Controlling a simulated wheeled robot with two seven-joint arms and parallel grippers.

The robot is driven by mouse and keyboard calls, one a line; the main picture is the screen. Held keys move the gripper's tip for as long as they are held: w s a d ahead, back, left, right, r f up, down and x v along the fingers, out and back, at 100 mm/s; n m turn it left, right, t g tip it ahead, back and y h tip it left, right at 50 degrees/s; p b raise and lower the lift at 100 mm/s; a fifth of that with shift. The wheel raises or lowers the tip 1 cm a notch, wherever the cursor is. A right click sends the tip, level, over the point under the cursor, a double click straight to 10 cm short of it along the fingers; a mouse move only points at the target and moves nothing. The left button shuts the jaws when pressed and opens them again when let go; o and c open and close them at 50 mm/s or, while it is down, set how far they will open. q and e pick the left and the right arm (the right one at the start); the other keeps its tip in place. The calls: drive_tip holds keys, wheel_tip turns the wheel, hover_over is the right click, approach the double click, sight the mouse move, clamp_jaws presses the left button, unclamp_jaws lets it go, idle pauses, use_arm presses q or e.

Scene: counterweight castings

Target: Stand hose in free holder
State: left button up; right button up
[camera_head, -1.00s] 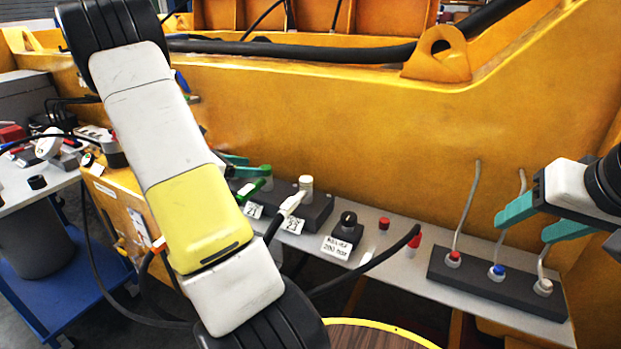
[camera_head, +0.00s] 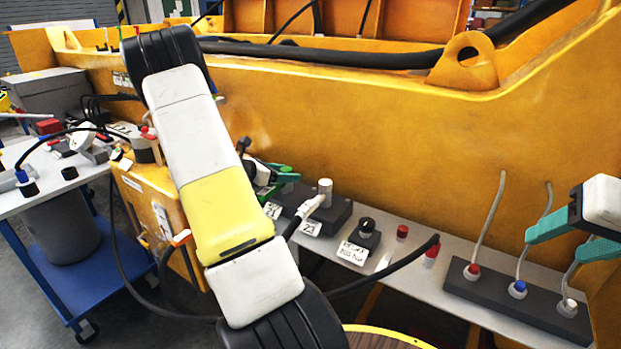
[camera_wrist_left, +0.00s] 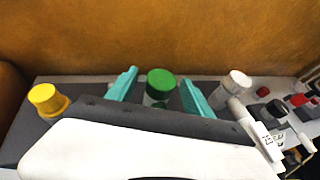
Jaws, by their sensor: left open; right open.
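My left gripper (camera_wrist_left: 158,92) is open in the left wrist view, one teal finger on each side of a green-capped part (camera_wrist_left: 161,84); I cannot tell whether they touch it. In the head view my arm partly hides this gripper. A white-topped part (camera_wrist_left: 235,82) and a yellow-capped part (camera_wrist_left: 47,98) stand to either side. Three thin grey hoses (camera_head: 488,222) rise from red, blue and white collars on a black block (camera_head: 505,300) at the right. My right gripper (camera_head: 572,238) is open, its teal fingers near the blue- and white-collared hoses. I cannot tell which holder is free.
A black hose (camera_head: 385,273) with a red end crosses the grey shelf (camera_head: 398,258). A white connector (camera_head: 312,206), small red caps and a black knob (camera_head: 367,226) lie around it. The yellow casting wall (camera_head: 370,130) stands behind. A blue cart (camera_head: 75,270) is left.

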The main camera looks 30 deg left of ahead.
use_arm(q)
clamp_jaws()
drive_tip(key=shift+r, duration=0.1)
